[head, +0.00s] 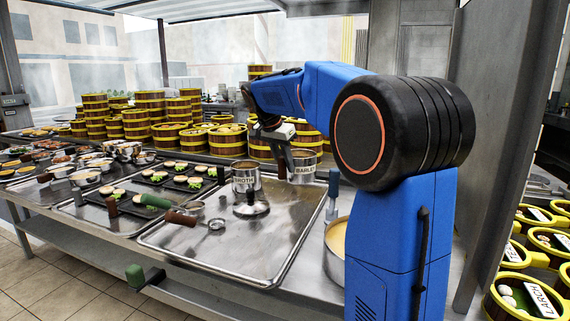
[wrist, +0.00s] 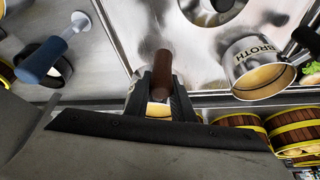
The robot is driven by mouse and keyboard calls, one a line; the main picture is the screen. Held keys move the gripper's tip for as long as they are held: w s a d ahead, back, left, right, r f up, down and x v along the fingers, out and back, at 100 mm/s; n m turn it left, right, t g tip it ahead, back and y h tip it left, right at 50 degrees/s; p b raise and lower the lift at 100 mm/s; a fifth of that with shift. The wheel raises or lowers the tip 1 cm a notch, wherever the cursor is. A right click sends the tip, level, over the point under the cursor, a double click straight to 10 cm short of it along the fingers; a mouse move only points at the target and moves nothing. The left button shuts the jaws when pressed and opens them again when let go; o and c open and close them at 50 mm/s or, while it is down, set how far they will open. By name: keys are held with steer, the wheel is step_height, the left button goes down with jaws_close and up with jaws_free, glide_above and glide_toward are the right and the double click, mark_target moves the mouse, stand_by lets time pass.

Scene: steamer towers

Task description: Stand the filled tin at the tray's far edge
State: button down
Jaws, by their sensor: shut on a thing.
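The tray (head: 190,250) is a shiny metal sheet on the counter; part of it shows in the wrist view (wrist: 205,65). My gripper (head: 284,168) is over its far right side. In the wrist view my gripper (wrist: 162,92) is shut on the brown handle (wrist: 162,62) of the tin labelled BARLEY (head: 306,171). Pale yellow contents show between the fingers; the fingers hide much of this tin. It is near the tray's far right corner; I cannot tell whether it touches down. The BROTH tin (head: 245,177) stands upright to its left, with yellowish contents in the wrist view (wrist: 258,68).
A blue-handled tool (head: 332,196) is right of the tray, near a large pot (head: 335,240). Steamer towers (head: 170,135) stand behind. The tray's front right is bare.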

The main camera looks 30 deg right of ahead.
steer(key=shift+f, duration=2.95)
steer(key=shift+f, duration=0.4)
steer(key=c, duration=1.4)
jaws_free()
steer(key=shift+c, duration=0.2)
steer(key=shift+f, duration=0.1)
steer(key=v, duration=1.7)
steer(key=shift+a, duration=0.2)
